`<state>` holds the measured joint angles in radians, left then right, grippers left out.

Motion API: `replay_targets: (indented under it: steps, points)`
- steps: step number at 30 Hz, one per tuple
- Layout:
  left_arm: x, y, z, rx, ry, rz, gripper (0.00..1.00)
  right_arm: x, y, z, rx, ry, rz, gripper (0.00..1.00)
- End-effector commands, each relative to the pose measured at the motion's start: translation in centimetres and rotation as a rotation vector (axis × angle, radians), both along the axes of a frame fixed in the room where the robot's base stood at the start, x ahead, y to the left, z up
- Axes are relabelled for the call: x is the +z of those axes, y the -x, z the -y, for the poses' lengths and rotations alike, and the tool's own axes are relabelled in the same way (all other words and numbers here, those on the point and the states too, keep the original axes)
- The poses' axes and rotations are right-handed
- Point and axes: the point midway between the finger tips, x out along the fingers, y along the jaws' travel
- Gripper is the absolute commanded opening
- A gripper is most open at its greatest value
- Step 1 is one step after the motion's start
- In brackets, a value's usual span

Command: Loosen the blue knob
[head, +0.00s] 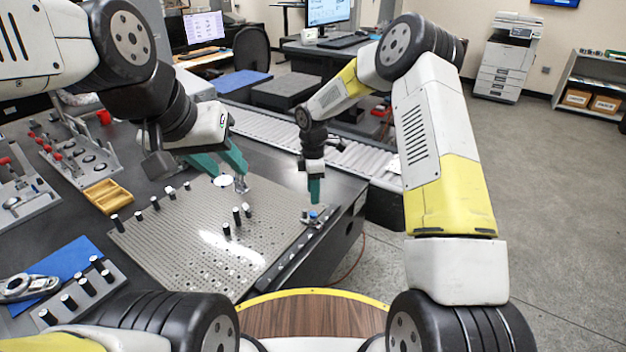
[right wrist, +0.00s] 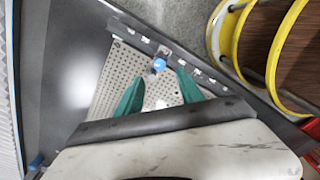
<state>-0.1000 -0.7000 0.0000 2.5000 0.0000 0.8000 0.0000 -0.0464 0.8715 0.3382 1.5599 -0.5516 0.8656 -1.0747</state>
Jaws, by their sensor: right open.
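The blue knob (head: 313,214) sits on a small metal fixture at the right edge of the perforated plate (head: 190,235). My right gripper (head: 315,198) points down just above the knob, its fingers overlapping in the head view. In the right wrist view, the green fingers of the right gripper (right wrist: 161,76) are spread apart and empty, with the blue knob (right wrist: 159,65) near the line between their tips. My left gripper (head: 230,173) has its green fingers apart over the far part of the plate, near a small metal fitting (head: 241,184).
Several black-topped pins (head: 237,215) stand on the plate. A wooden tray (head: 108,196), a blue mat (head: 68,262) and racks of parts (head: 80,155) lie to the left. A roller conveyor (head: 350,160) runs behind the table. Floor at the right is clear.

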Motion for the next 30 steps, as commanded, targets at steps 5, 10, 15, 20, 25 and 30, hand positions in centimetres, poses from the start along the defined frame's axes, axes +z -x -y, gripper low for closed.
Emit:
replay_targets:
  steps: [5, 10, 15, 20, 25, 30]
  points:
    - [0.0, 0.0, 0.0, 0.000, 0.000, 0.000, 0.36, -1.9, 1.5, 1.3, -0.168, -0.026, -0.096, 0.45]
    - [0.0, 0.0, 0.0, 0.000, 0.000, 0.000, 0.36, -6.2, 6.1, 3.0, -0.688, -0.091, -0.405, 0.45]
    - [0.0, 0.0, 0.0, 0.000, 0.000, 0.000, 0.36, -8.5, 9.5, 3.0, -1.282, -0.126, -0.813, 0.45]
    - [0.0, 0.0, 0.0, 0.000, 0.000, 0.000, 0.36, -9.1, 9.6, 2.8, -1.777, -0.125, -1.251, 0.45]
    - [0.0, 0.0, 0.0, 0.000, 0.000, 0.000, 0.36, -9.3, 6.8, 4.4, -2.175, -0.100, -1.777, 0.45]
    - [0.0, 0.0, 0.0, 0.000, 0.000, 0.000, 0.36, -9.7, 3.7, 7.3, 2.218, 0.073, 2.090, 0.45]
